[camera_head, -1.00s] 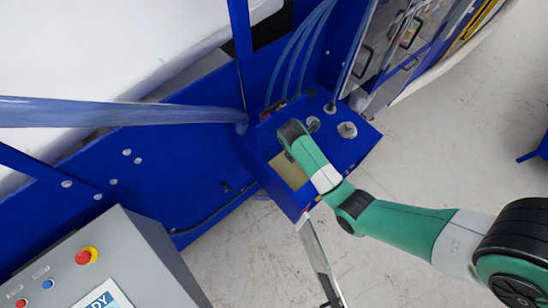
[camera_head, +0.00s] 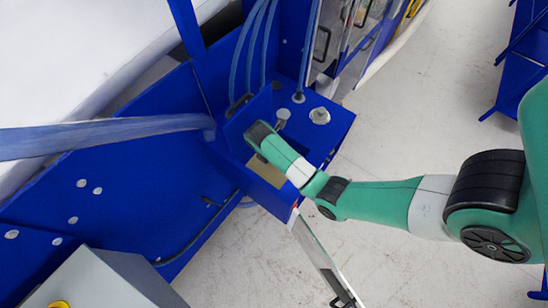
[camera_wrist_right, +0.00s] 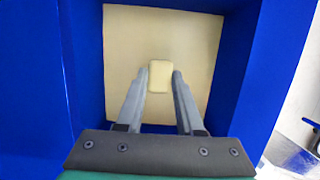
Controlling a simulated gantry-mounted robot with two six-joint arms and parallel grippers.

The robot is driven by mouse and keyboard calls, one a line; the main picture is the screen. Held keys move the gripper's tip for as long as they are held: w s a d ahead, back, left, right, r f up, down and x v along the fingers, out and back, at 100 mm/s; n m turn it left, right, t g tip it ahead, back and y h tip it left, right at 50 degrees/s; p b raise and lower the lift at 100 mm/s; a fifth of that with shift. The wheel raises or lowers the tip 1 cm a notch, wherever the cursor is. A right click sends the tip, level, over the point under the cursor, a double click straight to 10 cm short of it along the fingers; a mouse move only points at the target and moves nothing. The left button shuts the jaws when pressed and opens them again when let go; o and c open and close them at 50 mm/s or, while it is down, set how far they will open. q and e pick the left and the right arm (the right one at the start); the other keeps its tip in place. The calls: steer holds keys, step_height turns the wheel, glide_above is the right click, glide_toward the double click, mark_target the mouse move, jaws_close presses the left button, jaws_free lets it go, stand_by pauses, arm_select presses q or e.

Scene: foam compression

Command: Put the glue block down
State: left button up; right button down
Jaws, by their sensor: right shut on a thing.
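The glue block is a small cream block (camera_wrist_right: 160,69) with rounded edges, seen in the right wrist view. My right gripper (camera_wrist_right: 161,84) is shut on it, one grey finger on each side. Behind the block is a square tan surface (camera_wrist_right: 125,42) at the bottom of a blue open box (camera_wrist_right: 85,60). I cannot tell whether the block touches that surface. In the head view my right arm reaches in from the right, its wrist over the blue box (camera_head: 285,200); fingers and block are hidden. Part of the tan surface (camera_head: 268,172) shows beside the wrist. My left gripper is not in view.
Blue walls enclose the tan surface closely. Round metal fittings (camera_head: 320,115) and blue hoses (camera_head: 264,55) stand behind the box. A thick blue pipe (camera_head: 110,134) crosses at left, and a grey cabinet (camera_head: 110,285) stands in front. Floor (camera_head: 420,120) at right is open.

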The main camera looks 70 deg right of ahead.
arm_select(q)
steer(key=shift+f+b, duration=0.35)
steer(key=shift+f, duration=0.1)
arm_select(e)
steer(key=shift+f, duration=0.45)
steer(key=c, duration=0.5)
jaws_free()
steer(key=shift+c, duration=0.2)
steer(key=shift+r, duration=0.1)
